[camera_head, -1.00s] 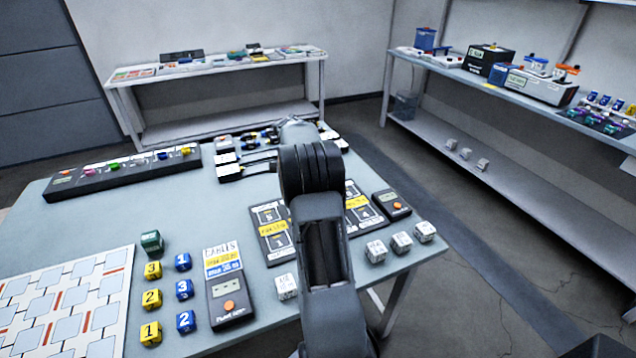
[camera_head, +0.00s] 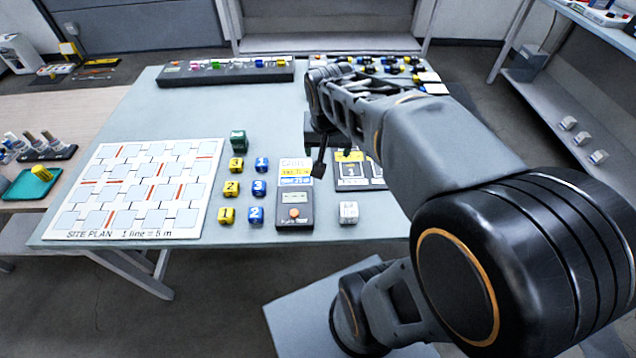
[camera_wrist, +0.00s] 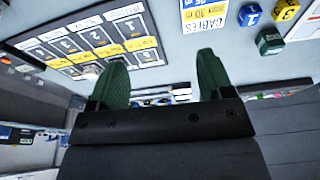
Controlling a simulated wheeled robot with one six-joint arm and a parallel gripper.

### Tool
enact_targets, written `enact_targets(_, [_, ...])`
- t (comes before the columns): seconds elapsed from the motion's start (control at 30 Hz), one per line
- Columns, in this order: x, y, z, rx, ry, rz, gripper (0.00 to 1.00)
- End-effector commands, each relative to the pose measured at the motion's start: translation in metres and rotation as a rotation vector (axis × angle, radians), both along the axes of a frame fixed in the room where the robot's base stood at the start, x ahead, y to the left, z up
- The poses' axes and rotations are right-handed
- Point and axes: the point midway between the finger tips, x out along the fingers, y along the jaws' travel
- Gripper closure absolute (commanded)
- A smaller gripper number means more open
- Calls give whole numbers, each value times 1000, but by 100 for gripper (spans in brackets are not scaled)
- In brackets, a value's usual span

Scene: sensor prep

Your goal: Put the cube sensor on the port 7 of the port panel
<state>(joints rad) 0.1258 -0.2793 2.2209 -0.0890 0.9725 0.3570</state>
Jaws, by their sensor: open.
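A dark panel (camera_head: 357,184) with numbered white cells and yellow labels, which looks like the port panel, lies on the grey table, partly hidden by my arm. It shows tilted at upper left in the wrist view (camera_wrist: 105,42); I cannot make out port 7. A white cube with a printed label (camera_head: 348,212) stands in front of it near the table edge; I cannot tell if it is the cube sensor. My gripper (camera_head: 333,158) is above the table by the panel. In the wrist view its two dark green fingers (camera_wrist: 163,65) are apart with nothing between them.
A meter (camera_head: 294,210), blue cubes (camera_head: 258,187), yellow cubes (camera_head: 230,188) and a green cube (camera_head: 238,140) stand left of the panel. A white site plan board (camera_head: 150,190) covers the table's left. A long black rack (camera_head: 225,72) lies at the back.

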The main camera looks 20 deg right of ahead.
Motion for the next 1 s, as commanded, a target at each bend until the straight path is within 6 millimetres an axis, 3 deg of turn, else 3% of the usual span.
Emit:
enact_targets(0.1, [-35, 31, -11, 2, -21, 220, 26])
enact_targets(0.23, [-57, 48, -22, 1, -35, 368, 26])
enact_targets(0.4, [-68, 55, -28, -2, -41, 443, 26])
enact_targets(0.67, [-68, 55, -28, -2, -40, 445, 26])
enact_targets(0.77, [-68, 55, -23, -3, -43, 445, 26])
enact_targets(1.0, [-69, 56, 23, -11, -67, 450, 26])
